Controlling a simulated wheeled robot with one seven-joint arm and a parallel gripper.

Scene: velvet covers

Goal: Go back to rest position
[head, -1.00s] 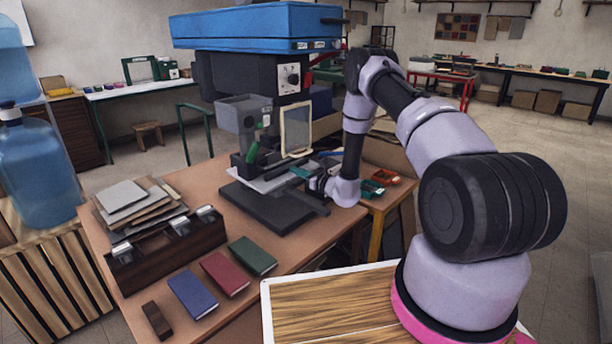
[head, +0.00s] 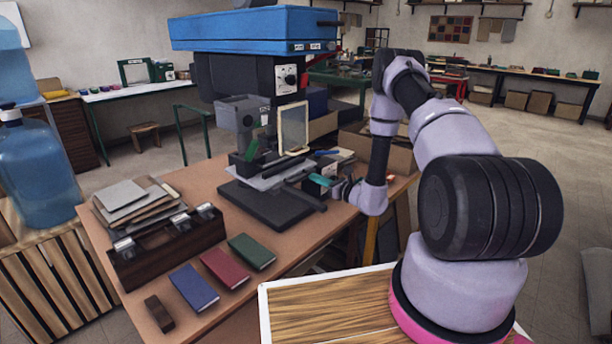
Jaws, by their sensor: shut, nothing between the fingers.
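My gripper (head: 328,187) is at the end of my bent arm, to the right of the press and above the right part of the brown table. It points left toward the machine's base and looks small, partly hidden by the wrist. It is shut and holds nothing that I can see. The press (head: 250,75) has a blue top and a dark base plate (head: 262,205). Blue, red and green books (head: 193,288) lie apart from my gripper at the table's front.
A dark wooden box (head: 165,248) with metal clips stands at the table's left, with grey boards (head: 135,205) behind it. A small dark block (head: 159,314) lies at the front edge. Cardboard boxes (head: 385,150) stand behind my arm. Open floor lies to the right.

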